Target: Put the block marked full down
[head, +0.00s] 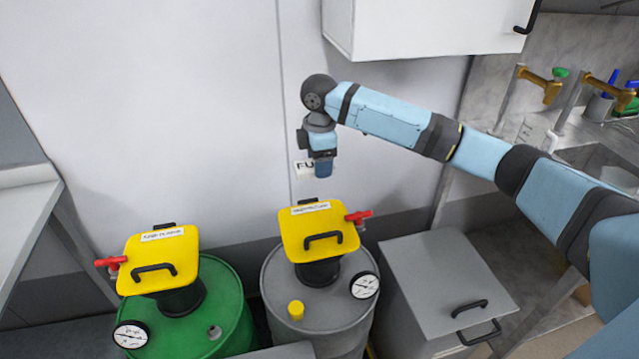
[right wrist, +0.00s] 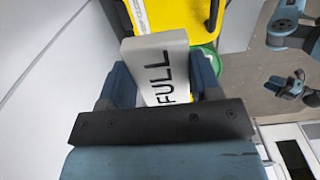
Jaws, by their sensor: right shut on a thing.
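The white block marked FULL (head: 304,169) is held by my right gripper (head: 322,168), above the yellow lid (head: 320,229) of the grey drum. In the right wrist view the block (right wrist: 160,62) sits between both fingers of the gripper (right wrist: 160,85), its black letters facing the camera. The block is apart from the lid in the head view. The grey drum (head: 318,316) stands in the middle, with a red handle and a dial. My left gripper is not in the head view.
A green drum (head: 225,320) with a yellow lid (head: 160,258) stands to the left. A grey lidded bin (head: 447,280) stands to the right. A white wall cabinet (head: 425,28) hangs above my arm. A bench edge (head: 25,220) is at far left.

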